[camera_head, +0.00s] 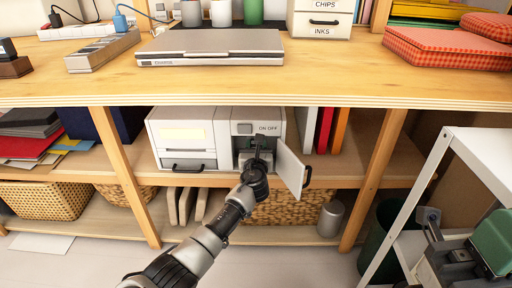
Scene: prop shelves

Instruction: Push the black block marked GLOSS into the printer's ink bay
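The printer (185,133) stands on the middle shelf. Its right part has a panel marked ON OFF, and below it the ink bay (243,143) is open. The bay's white door (290,168) is swung out to the right. My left gripper (258,146) is at the mouth of the bay, with its fingers pointing in. Its dark fingers are too small to tell whether they are open or shut. I cannot make out the GLOSS block; the gripper covers much of the bay. My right gripper is not in view.
Upright books (325,130) stand right of the printer, behind the open door. Wicker baskets (45,200) and a grey cylinder (330,219) are below. A white rack (440,160) stands at right.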

